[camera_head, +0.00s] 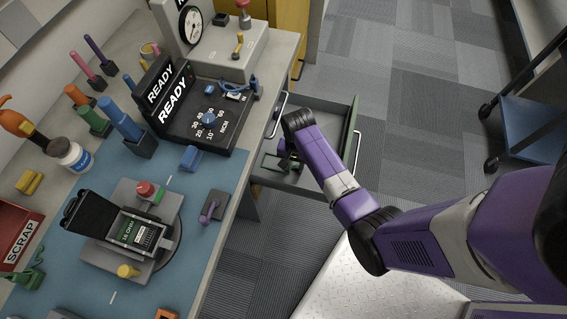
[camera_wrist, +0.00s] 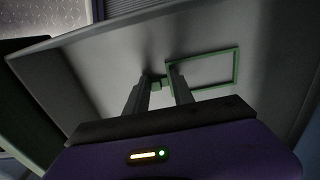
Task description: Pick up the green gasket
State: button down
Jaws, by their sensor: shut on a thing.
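The green gasket (camera_wrist: 205,56) is a thin, square, open frame. In the wrist view it extends to the right of my fingertips, over the grey floor of an open drawer. My gripper (camera_wrist: 160,83) is shut on its left edge, with a small green piece showing between the fingers. I cannot tell whether the gasket touches the drawer floor. In the head view my gripper (camera_head: 288,163) reaches down into the drawer (camera_head: 318,174), and my arm covers part of it.
The workbench at the left carries a blue mat (camera_head: 203,250), a black READY panel (camera_head: 202,118), a test fixture (camera_head: 128,237) and a red scrap bin (camera_head: 14,233). The drawer's walls surround my gripper. A blue cart (camera_head: 530,130) stands at the right, with carpet clear between.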

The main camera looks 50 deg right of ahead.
jog(key=shift+d+r, duration=0.2)
jog(key=shift+r, duration=0.2)
notch_tip(320, 180, up, 6)
jog(key=shift+r+p, duration=0.25)
jog(key=shift+p, duration=0.25)
jog(key=w+d+b, duration=0.3)
jog(key=d+b, duration=0.1)
jog(key=d, duration=1.5)
jog(key=shift+d+f, duration=0.15)
jog(key=shift+d, duration=0.05)
jog(key=shift+r+p, duration=2)
jog(key=shift+p, duration=0.1)
